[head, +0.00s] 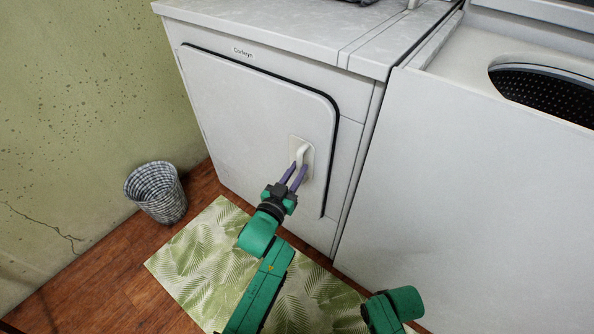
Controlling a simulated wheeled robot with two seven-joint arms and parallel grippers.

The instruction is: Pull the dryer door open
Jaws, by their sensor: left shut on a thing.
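The white dryer (345,98) stands at the centre of the head view. Its door (245,110) is a large panel with a dark gap along its top and right edges, and it looks closed or nearly so. A pale handle (302,152) sits on a small plate near the door's right side. My left gripper (297,174), with purple fingers, is at the handle and shut on it; the fingers hide its lower part. My right arm shows only in part at the bottom edge, and its gripper is not in view.
A white washer (470,170) with an open round top stands close on the right. A woven basket (157,193) is on the wooden floor (110,275) by the left wall. A leaf-patterned mat (195,260) lies flat in front of the dryer.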

